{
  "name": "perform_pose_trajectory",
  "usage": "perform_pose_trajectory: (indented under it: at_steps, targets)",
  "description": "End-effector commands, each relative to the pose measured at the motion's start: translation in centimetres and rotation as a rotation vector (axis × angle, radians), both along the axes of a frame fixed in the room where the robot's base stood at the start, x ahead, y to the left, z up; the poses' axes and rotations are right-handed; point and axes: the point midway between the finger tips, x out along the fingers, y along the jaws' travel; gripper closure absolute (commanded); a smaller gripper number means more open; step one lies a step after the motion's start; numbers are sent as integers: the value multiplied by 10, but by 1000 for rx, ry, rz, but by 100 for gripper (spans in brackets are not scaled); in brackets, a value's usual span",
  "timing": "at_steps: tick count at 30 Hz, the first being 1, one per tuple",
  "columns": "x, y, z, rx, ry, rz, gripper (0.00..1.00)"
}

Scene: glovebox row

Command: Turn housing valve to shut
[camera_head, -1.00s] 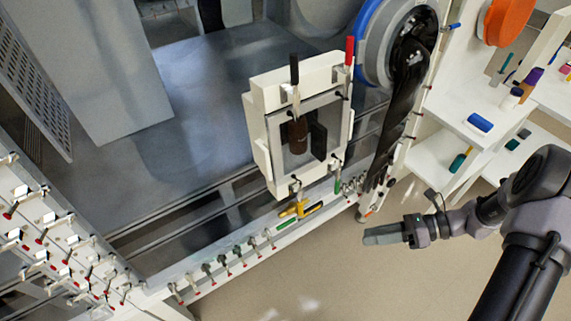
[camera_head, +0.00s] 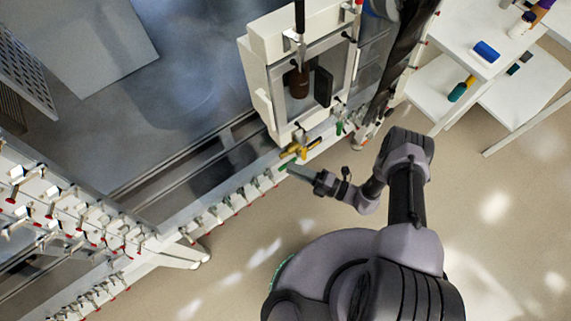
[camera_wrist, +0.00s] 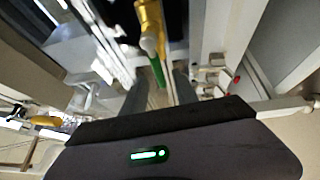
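A yellow valve handle (camera_head: 297,151) sits on the front rail just below a white housing (camera_head: 262,85). My gripper (camera_head: 292,170) is just in front of the rail, below the yellow handle. In the wrist view its two fingers (camera_wrist: 160,88) are apart with nothing held between them. Which position the valve is in I cannot tell.
Several small levers with red tips (camera_head: 232,201) line the rail to the left. A black glove sleeve (camera_head: 400,60) hangs to the right of the housing. White shelves (camera_head: 440,85) with bottles stand at right. The floor (camera_head: 480,240) in front is clear.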

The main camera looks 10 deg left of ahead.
Motion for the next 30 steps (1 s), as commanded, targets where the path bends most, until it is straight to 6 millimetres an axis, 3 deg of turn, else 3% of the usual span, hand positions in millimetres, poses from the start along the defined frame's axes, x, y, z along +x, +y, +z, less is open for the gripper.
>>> perform_pose_trajectory:
  at_steps: [6,16,21,30]
  targets:
    - [5,29,2,0,-2,2,65]
    - [7,34,3,0,-2,1,65]
    - [7,34,3,0,-2,1,98]
    - [6,33,2,0,-2,1,100]
